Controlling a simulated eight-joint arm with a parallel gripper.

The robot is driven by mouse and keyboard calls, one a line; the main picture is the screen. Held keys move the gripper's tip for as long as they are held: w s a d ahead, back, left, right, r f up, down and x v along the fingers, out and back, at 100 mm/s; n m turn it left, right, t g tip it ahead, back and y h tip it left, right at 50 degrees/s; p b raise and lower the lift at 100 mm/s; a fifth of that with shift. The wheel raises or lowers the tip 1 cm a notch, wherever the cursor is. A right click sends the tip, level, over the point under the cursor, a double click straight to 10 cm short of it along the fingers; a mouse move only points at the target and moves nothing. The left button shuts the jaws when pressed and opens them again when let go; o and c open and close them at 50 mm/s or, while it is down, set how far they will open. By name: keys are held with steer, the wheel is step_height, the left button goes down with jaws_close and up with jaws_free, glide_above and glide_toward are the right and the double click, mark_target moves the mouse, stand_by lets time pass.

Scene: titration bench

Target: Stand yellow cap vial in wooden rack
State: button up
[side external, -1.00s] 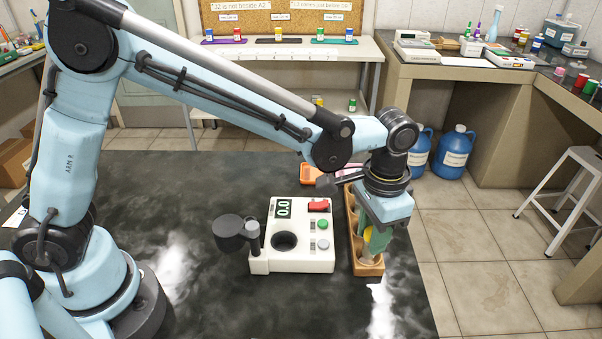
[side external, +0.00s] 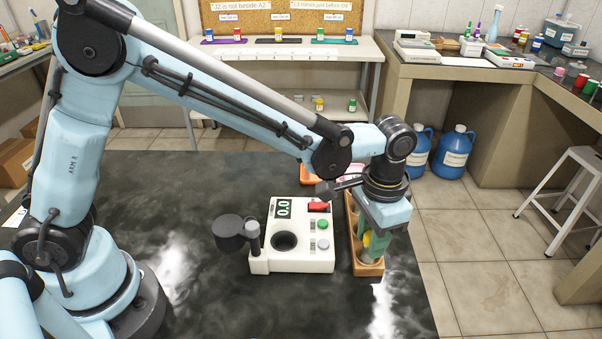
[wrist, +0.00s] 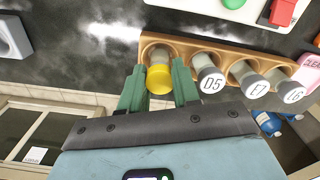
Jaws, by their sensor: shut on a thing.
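The yellow cap vial (wrist: 159,78) is between the two green fingers of my gripper (wrist: 158,90) in the wrist view. It stands in the end hole of the wooden rack (wrist: 180,41), as far as the view shows. In the side external view my gripper (side external: 373,243) is low over the near end of the wooden rack (side external: 369,269), shut on the vial, whose yellow cap (side external: 367,238) just shows. Several vials with white caps, such as the D5 vial (wrist: 210,82), stand in the other holes. The vial's foot is hidden by the rack.
A white meter (side external: 300,262) with a round well and a dark swung-out lid (side external: 235,232) stands left of the rack. An orange item (side external: 309,175) lies behind it. The black bench top in front is clear.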

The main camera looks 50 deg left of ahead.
steer(key=shift+f, duration=0.6)
steer(key=o, duration=1.3)
steer(key=shift+r, duration=3)
